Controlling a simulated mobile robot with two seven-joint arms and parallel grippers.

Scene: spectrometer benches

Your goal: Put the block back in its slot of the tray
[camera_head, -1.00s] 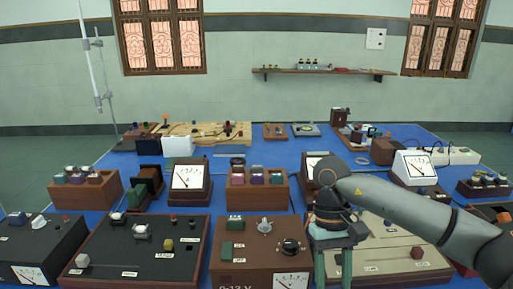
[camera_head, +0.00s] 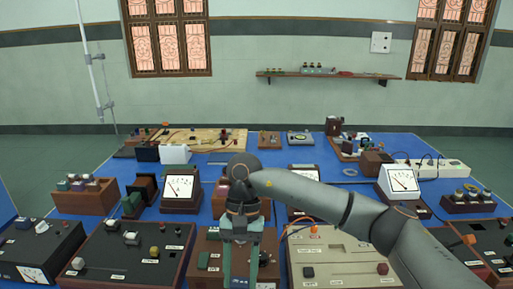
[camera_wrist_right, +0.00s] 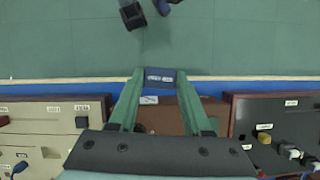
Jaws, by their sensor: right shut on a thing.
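My right gripper (camera_head: 240,275) points down over the brown meter box near the front of the bench. In the right wrist view its green fingers (camera_wrist_right: 160,82) are shut on a small dark blue block (camera_wrist_right: 160,77) with a pale label. A wooden tray (camera_head: 85,203) with several coloured blocks stands at the left. Another wooden tray (camera_head: 228,211) is in the middle, mostly hidden behind my right arm; whether it has an empty slot cannot be seen. My left gripper is not in view.
The brown meter box (camera_head: 207,250) lies under my gripper, between a black panel (camera_head: 130,262) and a cream panel (camera_head: 335,258). White-faced meters (camera_head: 180,188) stand behind. Blue tabletop (camera_head: 270,147) shows between the rows.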

